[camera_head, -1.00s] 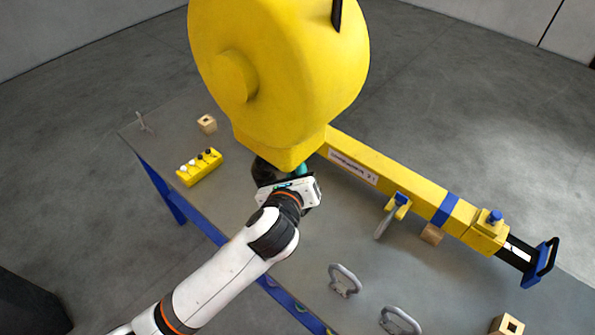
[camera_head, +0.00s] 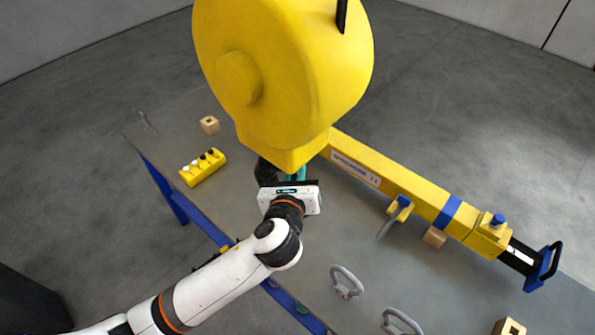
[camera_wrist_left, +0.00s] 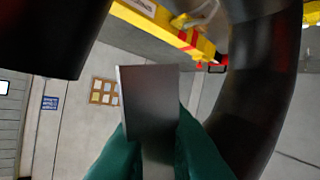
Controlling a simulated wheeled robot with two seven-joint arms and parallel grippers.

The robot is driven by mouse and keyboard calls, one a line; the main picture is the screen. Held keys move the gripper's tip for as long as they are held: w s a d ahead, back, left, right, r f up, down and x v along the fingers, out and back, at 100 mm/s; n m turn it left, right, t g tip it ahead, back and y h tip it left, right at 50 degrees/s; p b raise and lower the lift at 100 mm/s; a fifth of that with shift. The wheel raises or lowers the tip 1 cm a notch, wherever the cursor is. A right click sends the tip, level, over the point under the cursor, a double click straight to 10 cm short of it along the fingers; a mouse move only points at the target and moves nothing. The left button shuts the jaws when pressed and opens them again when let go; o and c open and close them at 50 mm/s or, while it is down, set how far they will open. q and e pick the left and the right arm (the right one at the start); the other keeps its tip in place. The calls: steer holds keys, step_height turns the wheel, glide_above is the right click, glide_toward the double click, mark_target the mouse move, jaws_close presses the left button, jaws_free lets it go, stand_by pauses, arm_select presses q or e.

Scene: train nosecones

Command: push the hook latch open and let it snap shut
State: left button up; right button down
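The big yellow nosecone (camera_head: 285,75) fills the top middle of the head view. My left gripper (camera_head: 298,174) reaches under its lower front edge, so its fingertips are mostly hidden there. In the left wrist view the two teal fingers of my left gripper (camera_wrist_left: 152,135) stand apart on either side of a grey metal plate (camera_wrist_left: 149,95). The plate may be part of the hook latch; I cannot tell whether the fingers grip it or only sit beside it. A dark curved part (camera_wrist_left: 262,85) stands close on the right. My right gripper is not in view.
A long yellow beam (camera_head: 405,183) runs right from the nosecone over the grey table (camera_head: 255,215). A yellow button box (camera_head: 203,168), a wooden block (camera_head: 209,125) and two grey handles (camera_head: 347,282) (camera_head: 402,322) lie on the table.

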arm_select(q)
steer(key=o, duration=0.3)
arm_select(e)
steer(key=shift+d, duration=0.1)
